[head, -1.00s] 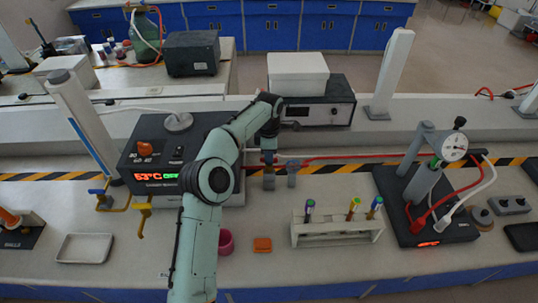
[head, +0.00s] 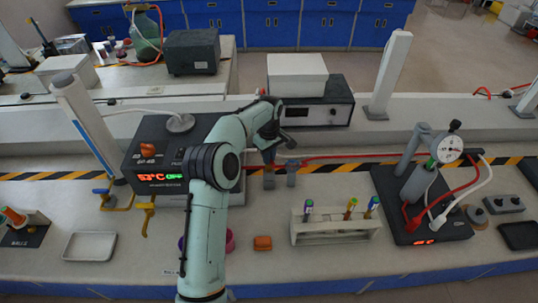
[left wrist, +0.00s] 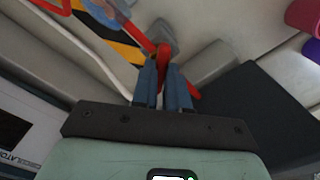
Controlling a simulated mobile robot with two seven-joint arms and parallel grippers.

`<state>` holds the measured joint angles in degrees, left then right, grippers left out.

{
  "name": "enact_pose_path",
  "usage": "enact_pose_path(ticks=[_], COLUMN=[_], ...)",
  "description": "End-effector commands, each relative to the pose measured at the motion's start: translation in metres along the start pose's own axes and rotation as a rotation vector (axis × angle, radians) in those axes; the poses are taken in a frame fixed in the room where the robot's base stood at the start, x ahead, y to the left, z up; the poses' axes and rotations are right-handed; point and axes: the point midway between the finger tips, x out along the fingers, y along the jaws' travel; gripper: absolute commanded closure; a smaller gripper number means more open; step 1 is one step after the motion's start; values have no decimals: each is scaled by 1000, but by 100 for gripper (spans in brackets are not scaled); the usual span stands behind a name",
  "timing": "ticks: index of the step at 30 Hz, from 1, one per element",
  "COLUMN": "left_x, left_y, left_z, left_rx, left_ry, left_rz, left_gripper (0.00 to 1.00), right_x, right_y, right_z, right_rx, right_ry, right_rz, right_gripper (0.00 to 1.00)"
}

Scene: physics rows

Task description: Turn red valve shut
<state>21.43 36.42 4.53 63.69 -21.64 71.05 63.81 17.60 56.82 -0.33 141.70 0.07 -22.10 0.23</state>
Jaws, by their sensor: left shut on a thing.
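The red valve shows in the left wrist view as a red handle (left wrist: 163,54) on a grey fitting (left wrist: 162,35). My left gripper (left wrist: 163,85) has its two blue-grey fingers closed on the handle, one on each side. In the head view my left gripper (head: 269,156) reaches down at the grey fittings on the bench's striped tape, and the arm comes in over the bench. There the handle is mostly hidden by the gripper. How far the valve is turned cannot be told. My right gripper is not in view.
A black heater box (head: 150,160) with a lit display stands left of the arm. Blue (head: 101,192) and yellow (head: 148,209) valve handles are in front of it. A test tube rack (head: 336,228) and a gauge stand (head: 425,225) stand to the right. A red hose (head: 345,157) runs behind.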

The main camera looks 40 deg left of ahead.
Motion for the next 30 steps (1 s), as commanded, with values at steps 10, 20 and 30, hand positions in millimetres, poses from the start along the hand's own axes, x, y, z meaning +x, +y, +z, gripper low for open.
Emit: enact_pose_path(ticks=[10, 20, 30], left_x=[0, 0, 0], left_y=[0, 0, 0], left_z=[-1, -1, -1], left_rx=[321, 547, 649], left_ry=[4, 4, 5], left_rz=[1, 2, 1], left_gripper=[100, 100, 100], right_x=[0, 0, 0], right_y=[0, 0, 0], right_z=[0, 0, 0], right_rx=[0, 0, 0], right_ry=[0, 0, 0], right_rz=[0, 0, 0], right_gripper=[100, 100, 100])
